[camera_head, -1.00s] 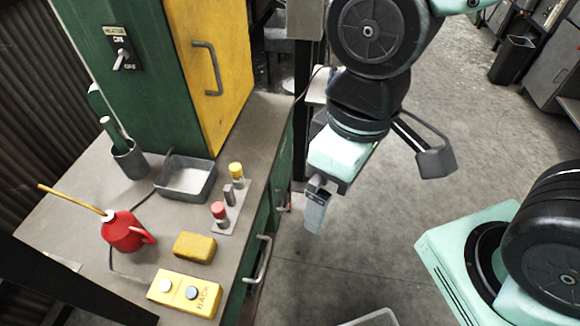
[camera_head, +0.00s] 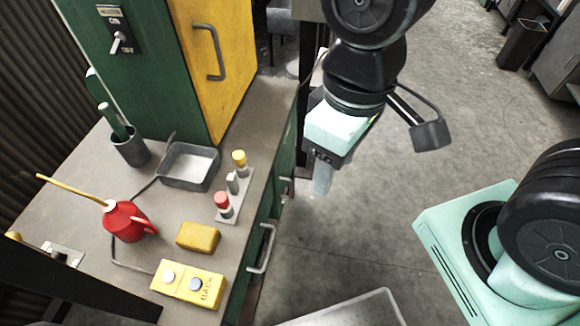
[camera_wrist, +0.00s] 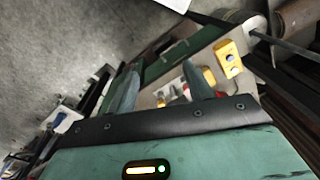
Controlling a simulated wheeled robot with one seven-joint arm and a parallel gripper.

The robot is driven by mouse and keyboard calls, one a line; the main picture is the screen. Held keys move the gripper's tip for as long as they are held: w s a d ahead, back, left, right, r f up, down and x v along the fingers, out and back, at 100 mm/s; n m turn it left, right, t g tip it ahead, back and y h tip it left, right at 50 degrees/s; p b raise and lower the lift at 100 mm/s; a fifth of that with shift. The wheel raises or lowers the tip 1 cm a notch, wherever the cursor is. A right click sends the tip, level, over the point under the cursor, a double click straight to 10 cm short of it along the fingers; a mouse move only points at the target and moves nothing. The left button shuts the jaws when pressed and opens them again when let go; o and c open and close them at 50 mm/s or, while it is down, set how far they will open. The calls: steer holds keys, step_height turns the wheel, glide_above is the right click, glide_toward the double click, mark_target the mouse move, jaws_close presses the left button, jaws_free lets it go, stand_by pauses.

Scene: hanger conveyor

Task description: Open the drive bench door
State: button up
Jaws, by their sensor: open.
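The drive bench has a grey top (camera_head: 70,205) and a dark green front side (camera_head: 245,283) facing the aisle. A light grey bar handle (camera_head: 264,248) stands out from that side, below the top's edge. Farther back, another small handle (camera_head: 286,186) shows partly. The green side looks closed, though it is seen very steeply. My gripper (camera_head: 322,182) hangs above the floor, right of the bench and apart from the handles. Its fingers are open and empty in the wrist view (camera_wrist: 160,86), with the bench beyond them. The fingertips are partly blurred in the head view.
A green cabinet (camera_head: 145,75) with a yellow door (camera_head: 215,85) stands on the bench. A red oil can (camera_head: 128,222), metal tray (camera_head: 187,165), yellow sponge (camera_head: 198,237) and yellow button box (camera_head: 187,284) sit on top. A grey-rimmed tray (camera_head: 350,308) is at the bottom. The floor between is clear.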

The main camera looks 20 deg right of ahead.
steer(key=w+f+m+g+b, duration=0.1)
steer(key=w+f+m+b, duration=0.1)
steer(key=f, duration=0.2)
steer(key=w+d+f+m+g+y+b, duration=0.1)
steer(key=w+f+m+g+b, duration=0.1)
steer(key=f, duration=0.3)
steer(key=w+f+m+g+y+b, duration=0.1)
steer(key=f+m+b, duration=0.1)
steer(key=f+b, duration=0.1)
steer(key=shift+w+d+f, duration=0.3)
steer(key=shift+w+f, duration=0.1)
steer(key=shift+f, duration=0.25)
steer(key=c, duration=0.4)
steer(key=w+d+f+m+t+y+b, duration=0.3)
steer(key=w+d+f+m+y+b, duration=0.4)
steer(key=f, duration=0.5)
steer(key=w+d+f+m+t+y+b, duration=0.35)
steer(key=d+f+m+b, duration=0.2)
steer(key=f+m, duration=0.4)
steer(key=w+d+f+m+t+y+b, duration=0.3)
steer(key=w+d+f+m+y+b, duration=0.25)
steer(key=f, duration=0.85)
steer(key=shift+c, duration=0.2)
steer(key=m+h+b, duration=0.1)
steer(key=h+b, duration=0.1)
steer(key=b, duration=0.1)
glide_above(291, 196)
steer(key=shift+w+r+t, duration=0.2)
steer(key=shift+w+t, duration=0.05)
steer(key=shift+w, duration=0.05)
